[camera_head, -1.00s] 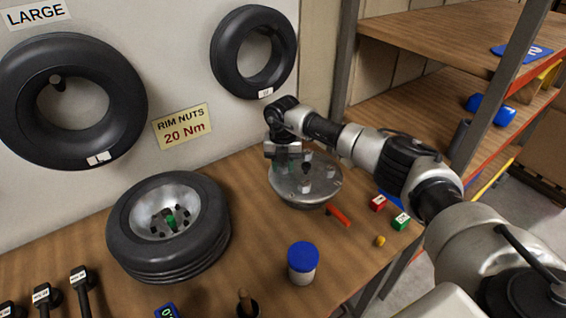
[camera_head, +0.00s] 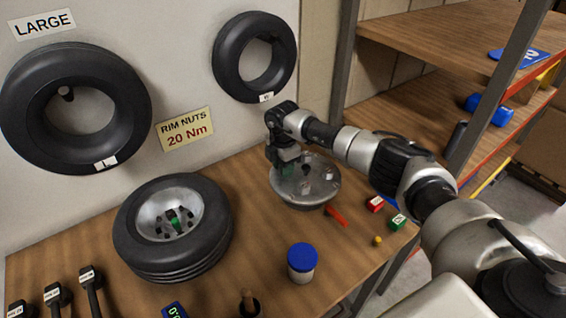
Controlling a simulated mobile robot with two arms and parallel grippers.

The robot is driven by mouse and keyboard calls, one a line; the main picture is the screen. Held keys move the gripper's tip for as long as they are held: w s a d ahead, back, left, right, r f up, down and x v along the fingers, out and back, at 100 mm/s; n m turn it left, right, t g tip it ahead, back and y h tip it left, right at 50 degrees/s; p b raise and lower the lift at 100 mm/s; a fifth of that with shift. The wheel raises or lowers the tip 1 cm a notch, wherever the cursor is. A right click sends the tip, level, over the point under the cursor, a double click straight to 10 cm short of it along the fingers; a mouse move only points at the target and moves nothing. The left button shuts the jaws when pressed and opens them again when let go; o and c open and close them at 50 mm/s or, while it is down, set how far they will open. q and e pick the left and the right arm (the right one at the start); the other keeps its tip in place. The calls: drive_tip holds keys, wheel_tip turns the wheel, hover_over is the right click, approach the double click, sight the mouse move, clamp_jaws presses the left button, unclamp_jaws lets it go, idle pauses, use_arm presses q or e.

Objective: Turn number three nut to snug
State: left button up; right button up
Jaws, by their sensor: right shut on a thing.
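A round metal rim plate (camera_head: 309,190) sits on the bench at the back, with several pale upright pieces and a dark centre on it. My right gripper (camera_head: 286,168) points down over the plate's back left edge. It is shut on a small piece there, likely a nut, which the jaws mostly hide; some green shows beside the fingers. I cannot read any number on the nuts. A tyre with a silver rim (camera_head: 170,212) lies on the bench to the left, with several dark nuts and a green piece in its middle. My left gripper is not in view.
Several black-headed tools (camera_head: 88,279) lie front left. A shelf (camera_head: 440,40) rises at right.

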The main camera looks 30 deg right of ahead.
drive_tip(key=m+p, duration=0.2)
drive_tip(key=m, duration=0.2)
drive_tip(key=shift+m, duration=0.3)
idle(0.3)
drive_tip(key=o, duration=0.9)
wheel_tip(320, 180, up, 11)
drive_tip(key=shift+f+b, duration=0.1)
drive_tip(key=shift+b, duration=1.15)
drive_tip(key=shift+s+f, duration=0.1)
